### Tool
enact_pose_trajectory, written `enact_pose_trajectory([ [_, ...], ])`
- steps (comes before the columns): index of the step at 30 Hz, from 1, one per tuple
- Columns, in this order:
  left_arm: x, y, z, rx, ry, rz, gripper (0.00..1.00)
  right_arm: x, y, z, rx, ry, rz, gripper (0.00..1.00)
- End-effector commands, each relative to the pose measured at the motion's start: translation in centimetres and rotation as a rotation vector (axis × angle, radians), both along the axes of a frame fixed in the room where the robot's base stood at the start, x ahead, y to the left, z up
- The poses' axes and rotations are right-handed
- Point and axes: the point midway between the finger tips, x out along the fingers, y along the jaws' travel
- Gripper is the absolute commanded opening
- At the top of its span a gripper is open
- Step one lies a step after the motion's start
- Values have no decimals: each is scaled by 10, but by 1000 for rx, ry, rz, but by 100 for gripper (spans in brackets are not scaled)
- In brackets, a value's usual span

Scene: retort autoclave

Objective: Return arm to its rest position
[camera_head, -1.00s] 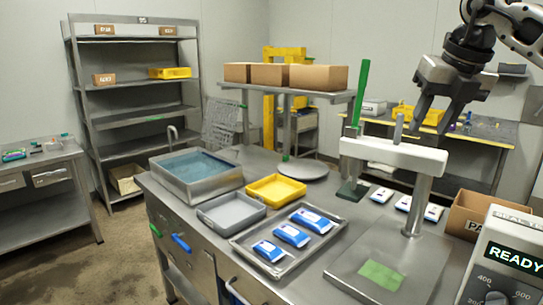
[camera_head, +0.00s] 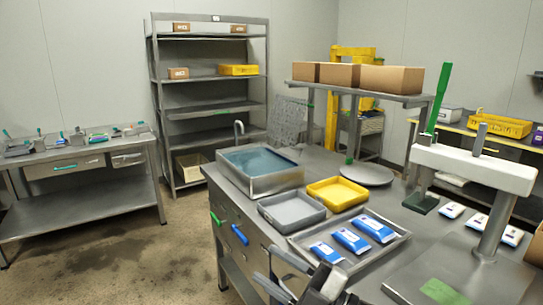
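My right gripper (camera_head: 267,265) shows at the bottom edge, in front of the steel table, with its two dark fingers apart and pointing up and left. I see nothing between the fingers. The rest of my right arm is cut off by the bottom of the picture. My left gripper is not in view.
Close beside the gripper is a metal tray (camera_head: 398,244) with blue-and-white pouches (camera_head: 351,239). The steel table also holds a grey bin (camera_head: 292,222), a yellow bin (camera_head: 337,205), a water basin (camera_head: 262,186) and a white-topped press (camera_head: 470,168). Floor (camera_head: 150,265) to the left is clear.

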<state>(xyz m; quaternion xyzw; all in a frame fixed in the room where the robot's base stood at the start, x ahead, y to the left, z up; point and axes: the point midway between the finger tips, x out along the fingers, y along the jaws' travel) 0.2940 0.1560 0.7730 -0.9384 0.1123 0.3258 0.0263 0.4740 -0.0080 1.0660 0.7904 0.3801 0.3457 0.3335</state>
Motion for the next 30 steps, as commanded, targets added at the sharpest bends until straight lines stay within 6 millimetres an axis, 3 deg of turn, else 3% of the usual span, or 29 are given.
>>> enact_pose_trajectory([
  [4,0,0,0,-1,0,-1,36,-9,-37,-74,180,381,-265,40],
  [7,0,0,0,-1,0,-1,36,-32,-69,-137,251,651,-448,40],
  [12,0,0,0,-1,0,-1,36,-96,-115,-228,295,1041,-689,40],
  [15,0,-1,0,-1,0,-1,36,-135,-132,-262,298,1201,-778,40],
  [18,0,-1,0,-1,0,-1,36,-162,-142,-282,295,1304,-833,40],
  [21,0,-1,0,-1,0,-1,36,-177,-147,-291,294,1357,-859,40],
  [30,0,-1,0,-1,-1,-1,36,-180,-148,-293,291,1369,-866,40],
])
